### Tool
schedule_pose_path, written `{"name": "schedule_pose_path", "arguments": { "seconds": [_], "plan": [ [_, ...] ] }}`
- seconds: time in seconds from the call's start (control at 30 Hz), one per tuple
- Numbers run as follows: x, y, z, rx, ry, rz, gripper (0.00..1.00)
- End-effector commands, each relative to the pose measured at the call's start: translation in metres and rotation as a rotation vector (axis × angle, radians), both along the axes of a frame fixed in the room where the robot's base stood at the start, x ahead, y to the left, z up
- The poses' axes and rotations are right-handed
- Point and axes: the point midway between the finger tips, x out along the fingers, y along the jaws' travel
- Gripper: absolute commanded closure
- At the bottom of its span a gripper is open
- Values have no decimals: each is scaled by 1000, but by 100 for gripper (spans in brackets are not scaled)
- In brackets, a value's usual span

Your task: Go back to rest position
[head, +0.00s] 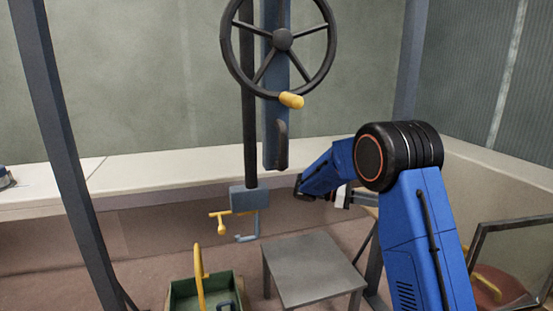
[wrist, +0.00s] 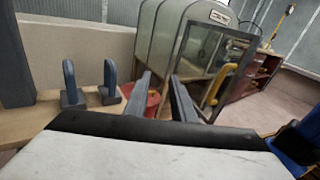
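My gripper shows in the wrist view (wrist: 159,88) as two dark, parallel fingers with a clear gap between them. It is open, and I see nothing held between the fingers. In the head view my gripper (head: 365,198) is partly hidden behind my blue arm, above and to the right of a grey table. The arm is bent at its black joint and reaches away from me.
A handwheel (head: 283,40) hangs on a post above a yellow-handled fitting (head: 221,218). The low grey table (head: 312,270) is bare; a green crate (head: 185,290) stands left of it. Two blue upright pegs (wrist: 109,82), a red bin (wrist: 152,104) and a glazed cabinet (wrist: 172,40) are near the gripper.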

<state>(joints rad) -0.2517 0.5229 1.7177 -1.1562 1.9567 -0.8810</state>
Motion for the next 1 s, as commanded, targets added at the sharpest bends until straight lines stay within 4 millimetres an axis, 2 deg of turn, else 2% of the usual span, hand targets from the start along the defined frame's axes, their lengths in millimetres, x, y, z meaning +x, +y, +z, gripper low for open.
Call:
{"name": "schedule_pose_path", "arguments": {
  "seconds": [0.37, 0.67, 0.77, 1.0],
  "plan": [
    [-16, -8, 7, 45, -44, -11, 77],
    [-42, -19, 15, 115, -117, -29, 77],
    [-57, -24, 19, 152, -157, -41, 77],
    [-104, -36, 26, 272, -294, -86, 77]
  ]
}}
